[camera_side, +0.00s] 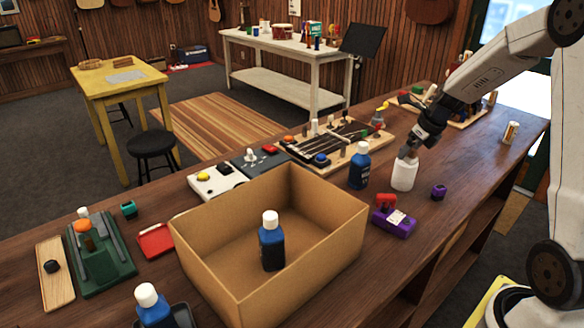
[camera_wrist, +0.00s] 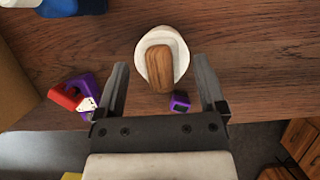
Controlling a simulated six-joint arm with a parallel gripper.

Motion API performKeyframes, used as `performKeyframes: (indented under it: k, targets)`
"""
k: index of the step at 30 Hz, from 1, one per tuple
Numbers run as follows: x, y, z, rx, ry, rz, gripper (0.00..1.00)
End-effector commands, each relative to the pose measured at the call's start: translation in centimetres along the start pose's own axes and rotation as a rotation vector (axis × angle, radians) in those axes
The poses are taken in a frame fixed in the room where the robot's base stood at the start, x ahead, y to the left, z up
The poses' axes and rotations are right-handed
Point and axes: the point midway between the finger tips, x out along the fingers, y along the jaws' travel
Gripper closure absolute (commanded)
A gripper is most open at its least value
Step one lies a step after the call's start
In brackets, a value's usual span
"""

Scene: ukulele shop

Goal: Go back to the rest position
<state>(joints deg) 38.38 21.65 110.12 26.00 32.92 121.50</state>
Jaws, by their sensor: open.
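My gripper (camera_side: 410,146) is open above the bench, just over a white cup (camera_side: 404,174). In the wrist view, its two fingers (camera_wrist: 161,68) stand apart, with nothing held between them. There the white cup (camera_wrist: 143,55) appears ahead, between the fingertips, with a brown wooden piece (camera_wrist: 168,69) at its top. I cannot tell whether the fingers touch the cup.
A blue bottle (camera_side: 359,166) stands left of the cup. A purple block (camera_side: 438,191) and a purple box (camera_side: 393,222) lie in front. An open cardboard box (camera_side: 215,262) holds another blue bottle (camera_side: 271,242). A wooden board (camera_side: 372,147) with ukulele parts lies behind.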

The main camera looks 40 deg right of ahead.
Motion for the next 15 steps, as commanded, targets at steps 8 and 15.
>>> performKeyframes:
  k: [8,15]
  targets:
    - [-2.2,0.0,0.0,0.000,-0.002,-0.002,0.11]
    - [-5.2,-0.1,0.0,0.000,-0.002,-0.003,0.11]
